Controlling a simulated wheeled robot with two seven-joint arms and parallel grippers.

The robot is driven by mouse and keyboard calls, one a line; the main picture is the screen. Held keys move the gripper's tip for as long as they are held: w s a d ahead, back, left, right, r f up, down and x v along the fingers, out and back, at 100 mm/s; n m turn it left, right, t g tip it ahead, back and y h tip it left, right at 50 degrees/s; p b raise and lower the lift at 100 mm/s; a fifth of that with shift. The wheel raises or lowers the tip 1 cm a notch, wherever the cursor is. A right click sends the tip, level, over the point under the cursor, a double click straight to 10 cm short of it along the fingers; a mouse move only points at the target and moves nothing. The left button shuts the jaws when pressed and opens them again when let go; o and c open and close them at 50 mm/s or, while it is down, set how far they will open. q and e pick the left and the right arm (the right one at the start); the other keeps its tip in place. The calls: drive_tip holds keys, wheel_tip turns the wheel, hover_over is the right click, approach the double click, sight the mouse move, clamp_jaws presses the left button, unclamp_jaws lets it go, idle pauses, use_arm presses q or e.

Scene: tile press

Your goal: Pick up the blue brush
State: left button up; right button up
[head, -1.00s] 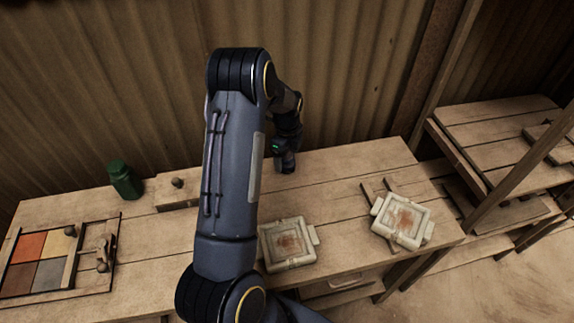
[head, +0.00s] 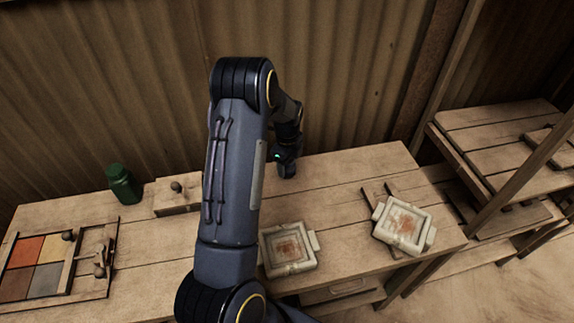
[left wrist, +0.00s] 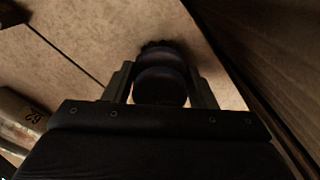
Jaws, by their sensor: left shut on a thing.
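In the left wrist view, a dark blue rounded thing, which I take to be the blue brush (left wrist: 161,84), sits between the two fingers of my left gripper (left wrist: 162,92). The gripper is shut on it. A dark, ragged edge shows at its far end, close to the pale wooden surface. In the head view, my left gripper (head: 287,170) is low over the back of the workbench, beyond my arm. The brush cannot be told apart from the gripper there. My right gripper is not in view.
On the workbench (head: 345,185) are two pale press frames (head: 288,262) (head: 404,240), a green jar (head: 123,184), a wooden block with a round knob (head: 176,187) and a tray of coloured tiles (head: 110,258). A corrugated wall stands close behind. A container marked with digits (left wrist: 22,112) shows at left.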

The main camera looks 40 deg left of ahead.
use_arm(q)
drive_tip(key=shift+r+p, duration=0.3)
drive_tip(key=shift+r, duration=0.4)
wheel_tip(320, 180, up, 3)
drive_tip(key=shift+s+d+f+p, duration=0.1)
drive_tip(key=shift+s+p, duration=0.05)
drive_tip(key=shift+p, duration=0.55)
drive_tip(key=s+d+r+p, duration=0.4)
drive_tip(key=s+d+r, duration=0.3)
drive_tip(key=s, duration=0.4)
drive_tip(key=shift+s+d+r, duration=0.2)
drive_tip(key=shift+s+r, duration=0.05)
drive_tip(key=shift+r, duration=0.65)
drive_tip(key=o, duration=0.4)
drive_tip(key=c, duration=0.3)
